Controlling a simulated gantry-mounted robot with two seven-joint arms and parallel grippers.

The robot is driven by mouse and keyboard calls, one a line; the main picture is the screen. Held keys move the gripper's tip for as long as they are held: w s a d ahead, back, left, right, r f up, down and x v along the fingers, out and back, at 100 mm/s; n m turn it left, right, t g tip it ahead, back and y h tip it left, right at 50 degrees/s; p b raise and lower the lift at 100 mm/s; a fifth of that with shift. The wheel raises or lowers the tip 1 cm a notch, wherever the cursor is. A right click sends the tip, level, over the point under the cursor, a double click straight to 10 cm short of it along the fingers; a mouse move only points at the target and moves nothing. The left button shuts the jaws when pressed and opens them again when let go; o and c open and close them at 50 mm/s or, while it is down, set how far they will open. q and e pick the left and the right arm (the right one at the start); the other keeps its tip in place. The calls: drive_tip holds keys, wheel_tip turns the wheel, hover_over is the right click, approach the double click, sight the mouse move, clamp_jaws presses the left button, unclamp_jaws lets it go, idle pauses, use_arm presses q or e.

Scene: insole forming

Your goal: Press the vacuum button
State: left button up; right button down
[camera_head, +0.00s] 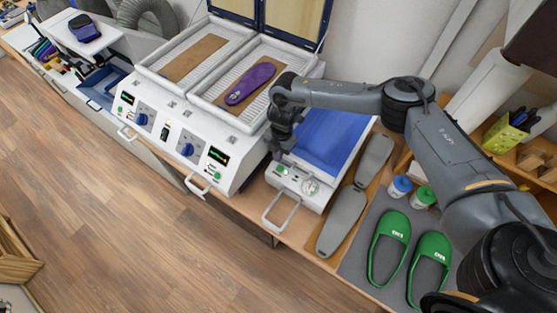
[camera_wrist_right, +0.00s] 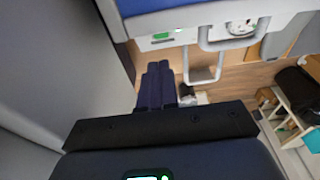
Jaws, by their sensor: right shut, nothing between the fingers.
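The vacuum unit is a white box with a blue top (camera_head: 335,138). On its front panel are a small green-lit button (camera_head: 283,170) and a round gauge (camera_head: 310,186). My right gripper (camera_head: 278,153) points down just above and behind the button, and looks shut and empty. In the right wrist view, its two dark fingers (camera_wrist_right: 157,85) lie together, and the green button (camera_wrist_right: 162,36) shows beyond them on the white panel, apart from them. Whether the fingertips touch the unit cannot be told from the head view. My left gripper is out of view.
A handle (camera_head: 280,209) juts out below the button. Grey insoles (camera_head: 342,222) and green shoes (camera_head: 389,246) lie to the right.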

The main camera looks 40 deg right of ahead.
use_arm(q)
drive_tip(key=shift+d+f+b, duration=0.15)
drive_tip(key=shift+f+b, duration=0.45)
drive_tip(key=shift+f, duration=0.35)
use_arm(e)
wheel_tip(320, 180, up, 6)
drive_tip(key=shift+d+r, duration=0.25)
drive_tip(key=shift+d, duration=0.2)
drive_tip(key=shift+w, duration=0.1)
